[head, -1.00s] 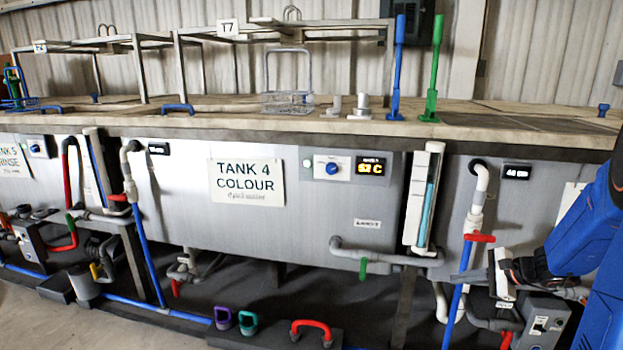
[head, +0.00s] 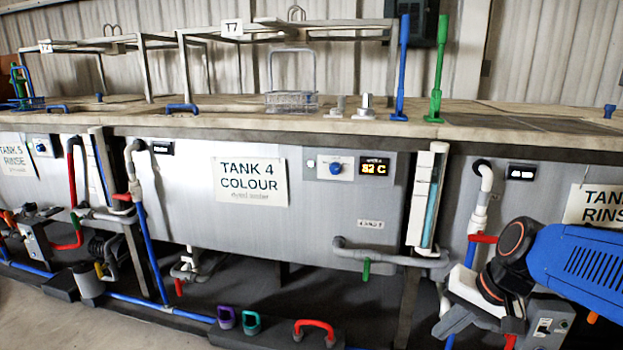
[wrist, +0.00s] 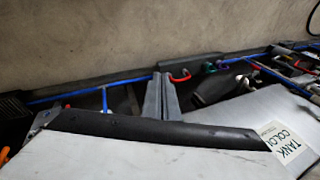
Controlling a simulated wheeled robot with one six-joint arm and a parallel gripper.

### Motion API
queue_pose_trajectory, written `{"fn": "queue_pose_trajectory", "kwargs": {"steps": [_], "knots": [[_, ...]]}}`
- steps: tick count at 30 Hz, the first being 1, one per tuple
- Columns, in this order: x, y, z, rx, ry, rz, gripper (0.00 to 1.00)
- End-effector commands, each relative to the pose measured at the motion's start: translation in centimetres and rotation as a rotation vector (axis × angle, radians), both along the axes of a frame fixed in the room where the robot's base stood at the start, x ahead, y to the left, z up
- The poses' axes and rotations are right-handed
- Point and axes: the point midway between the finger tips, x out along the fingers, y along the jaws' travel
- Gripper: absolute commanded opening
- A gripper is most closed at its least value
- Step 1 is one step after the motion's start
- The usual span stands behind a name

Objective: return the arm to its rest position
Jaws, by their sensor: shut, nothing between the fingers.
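My arm (head: 575,262), blue with black joints, reaches in from the right edge of the head view, in front of the tank to the right of Tank 4. My gripper (wrist: 161,80) shows in the wrist view as two grey fingers side by side, shut with nothing between them. The wrist picture looks upside down, with the tank fronts below and the floor above.
Tank 4 (head: 230,225) has a sign, a dial and a lit display. A clear level tube (head: 427,195) and white pipes (head: 480,205) stand close left of my arm. A switch box (head: 546,328) is below it. Open floor (head: 60,325) lies at front left.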

Motion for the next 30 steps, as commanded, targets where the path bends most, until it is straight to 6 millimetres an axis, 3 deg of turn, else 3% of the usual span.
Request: {"fn": "queue_pose_trajectory", "kwargs": {"steps": [6,12,18,30], "knots": [[-4.8,-0.2,0.8,-0.195,-0.082,0.180,0.00],[-7.7,-1.2,1.3,-0.341,-0.145,0.297,0.00],[-8.9,-1.8,1.5,-0.408,-0.174,0.347,0.00],[-9.0,-1.9,1.5,-0.413,-0.176,0.350,0.00]]}}
